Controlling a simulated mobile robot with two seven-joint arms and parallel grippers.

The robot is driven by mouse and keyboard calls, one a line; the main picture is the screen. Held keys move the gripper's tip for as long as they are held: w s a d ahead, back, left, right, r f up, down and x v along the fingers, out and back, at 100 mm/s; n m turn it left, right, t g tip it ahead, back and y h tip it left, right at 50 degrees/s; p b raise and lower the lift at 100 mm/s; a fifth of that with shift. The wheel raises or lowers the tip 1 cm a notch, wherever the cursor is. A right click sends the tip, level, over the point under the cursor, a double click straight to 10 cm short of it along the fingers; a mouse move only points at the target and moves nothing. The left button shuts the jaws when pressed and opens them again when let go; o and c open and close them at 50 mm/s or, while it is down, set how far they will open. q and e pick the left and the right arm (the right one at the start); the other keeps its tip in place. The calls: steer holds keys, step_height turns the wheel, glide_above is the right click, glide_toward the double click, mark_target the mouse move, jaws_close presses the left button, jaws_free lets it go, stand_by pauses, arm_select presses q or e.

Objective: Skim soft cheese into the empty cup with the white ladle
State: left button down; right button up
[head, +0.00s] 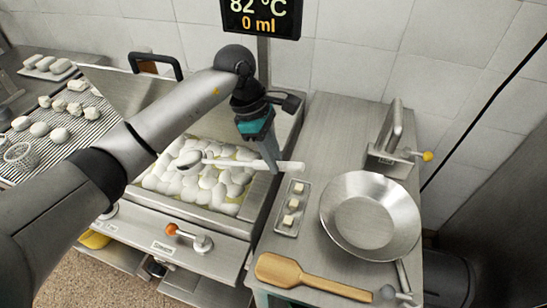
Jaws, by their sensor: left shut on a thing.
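The white ladle (225,163) lies roughly level above the vat (262,196), its bowl end to the left and its handle end over the vat's right edge. My left gripper (271,164) comes down from above and is shut on the ladle's handle. The soft cheese (220,192) fills the vat as many white rounded lumps in yellowish liquid. The ladle is above or at the lumps; I cannot tell whether its bowl touches them. I can make out no clear empty cup; a perforated white basket (21,156) stands at the far left. My right gripper is not in view.
A wide metal pan (340,224), a small tray with white cubes (284,220) and a wooden paddle (285,270) occupy the right counter. A metal stand (394,160) is behind the pan. White pieces lie on a ribbed surface (80,128) at left. A display (262,18) hangs above.

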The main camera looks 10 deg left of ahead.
arm_select(q)
step_height(320, 180, up, 9)
steer(key=y+p, duration=0.1)
steer(key=p, duration=0.4)
steer(key=shift+p, duration=0.4)
steer(key=shift+s+f, duration=0.1)
